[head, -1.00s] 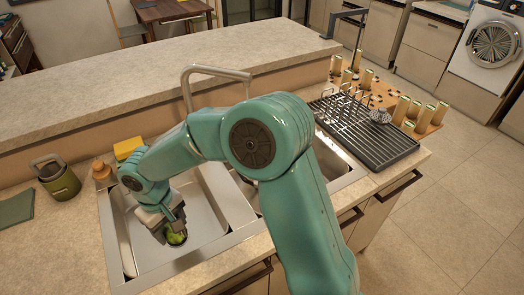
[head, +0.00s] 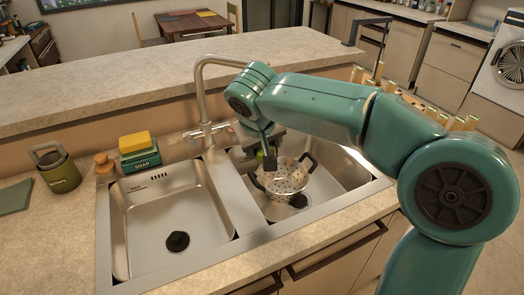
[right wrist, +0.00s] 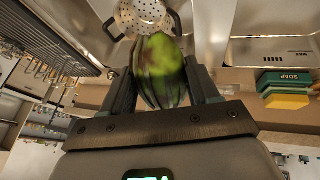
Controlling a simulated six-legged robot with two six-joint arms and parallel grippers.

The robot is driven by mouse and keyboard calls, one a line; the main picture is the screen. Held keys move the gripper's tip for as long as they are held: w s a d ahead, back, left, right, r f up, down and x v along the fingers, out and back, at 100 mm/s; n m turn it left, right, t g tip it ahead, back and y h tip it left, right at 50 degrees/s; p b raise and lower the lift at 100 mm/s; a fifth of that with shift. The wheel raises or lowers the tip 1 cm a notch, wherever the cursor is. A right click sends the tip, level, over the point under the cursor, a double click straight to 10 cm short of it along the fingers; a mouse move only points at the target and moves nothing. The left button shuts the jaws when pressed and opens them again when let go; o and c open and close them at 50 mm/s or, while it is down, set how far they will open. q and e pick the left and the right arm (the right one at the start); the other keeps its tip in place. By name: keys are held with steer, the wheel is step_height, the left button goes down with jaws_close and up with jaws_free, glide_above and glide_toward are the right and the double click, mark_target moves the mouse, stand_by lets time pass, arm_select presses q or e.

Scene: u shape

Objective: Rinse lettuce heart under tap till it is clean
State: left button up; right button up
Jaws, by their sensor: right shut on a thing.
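My right gripper (head: 268,157) is shut on the lettuce heart (right wrist: 158,58) over the right sink basin. The lettuce is green with dark brownish patches in the right wrist view, gripped between both fingers; little of it shows in the head view. The steel tap (head: 202,92) stands behind the sink; its spout end is hidden behind my arm, and I see no water running. A speckled colander (head: 287,180) with dark handles sits in the right basin, beneath the gripper. My left gripper is not in view.
The left basin (head: 150,215) is empty, with a dark drain. A yellow sponge (head: 134,142) and green soap box (head: 140,162) stand behind it. A green canister (head: 60,172) stands on the left counter. A raised ledge (head: 120,85) runs behind the sink.

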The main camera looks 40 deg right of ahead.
steer(key=w+d+f+p, duration=0.2)
steer(key=w+d+p, duration=0.3)
steer(key=w+d, duration=0.3)
steer(key=shift+d+f, duration=0.3)
steer(key=shift+d, duration=0.65)
steer(key=shift+s+d, duration=0.1)
steer(key=shift+s, duration=0.05)
steer(key=shift+s+d, duration=0.3)
steer(key=shift+s, duration=0.05)
steer(key=shift+w+a, duration=0.1)
steer(key=shift+w+a, duration=0.3)
steer(key=shift+w, duration=0.1)
steer(key=shift+s+d, duration=0.1)
steer(key=shift+s, duration=0.05)
steer(key=shift+s+d, duration=0.3)
steer(key=shift+s, duration=0.05)
